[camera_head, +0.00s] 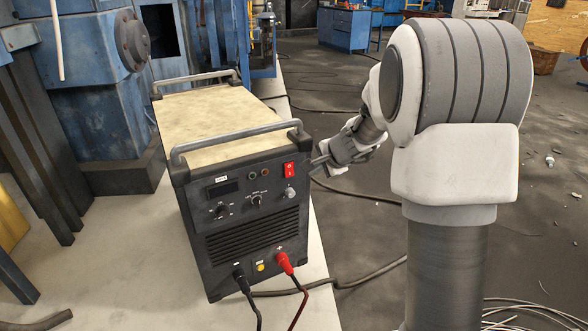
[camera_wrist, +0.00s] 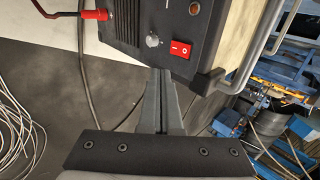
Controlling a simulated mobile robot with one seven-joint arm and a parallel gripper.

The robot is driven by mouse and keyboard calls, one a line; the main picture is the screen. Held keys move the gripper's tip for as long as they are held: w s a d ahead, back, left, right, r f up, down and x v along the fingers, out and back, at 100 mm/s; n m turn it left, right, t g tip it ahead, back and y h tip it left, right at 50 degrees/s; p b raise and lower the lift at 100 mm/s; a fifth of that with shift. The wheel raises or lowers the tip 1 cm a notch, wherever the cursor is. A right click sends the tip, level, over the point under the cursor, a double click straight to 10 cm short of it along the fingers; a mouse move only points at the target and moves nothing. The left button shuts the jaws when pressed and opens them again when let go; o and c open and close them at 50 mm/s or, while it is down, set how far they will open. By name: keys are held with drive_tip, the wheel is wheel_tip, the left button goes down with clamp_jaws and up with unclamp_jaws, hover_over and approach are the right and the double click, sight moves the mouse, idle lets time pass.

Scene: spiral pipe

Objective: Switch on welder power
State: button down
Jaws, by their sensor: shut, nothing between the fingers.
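The welder (camera_head: 245,180) is a dark box with a beige top and handles, standing on a pale surface. Its red rocker power switch (camera_head: 289,171) is at the upper right of the front panel. The switch also shows in the wrist view (camera_wrist: 181,49), with white marks on it. My gripper (camera_head: 317,164) is just right of the welder's front edge, at about the switch's height in the picture. In the wrist view my gripper's fingertips (camera_wrist: 161,72) are together and empty, just below the switch and the grey knob (camera_wrist: 153,41). I cannot tell whether they touch the panel.
A black cable plug (camera_head: 240,277) and a red cable plug (camera_head: 284,263) stick out of the welder's lower front. The front handle (camera_head: 235,139) rises above the panel. Blue machinery (camera_head: 95,85) stands behind at left. Loose wires (camera_head: 515,315) lie on the floor at lower right.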

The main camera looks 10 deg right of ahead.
drive_tip(key=shift+f, duration=0.1)
drive_tip(key=b, duration=0.2)
approach(290, 175)
wheel_tip(290, 175, down, 5)
drive_tip(key=w, duration=0.2)
drive_tip(key=shift+w+a, duration=0.55)
drive_tip(key=shift+w, duration=0.35)
drive_tip(key=shift+w, duration=0.15)
drive_tip(key=shift+p, duration=0.3)
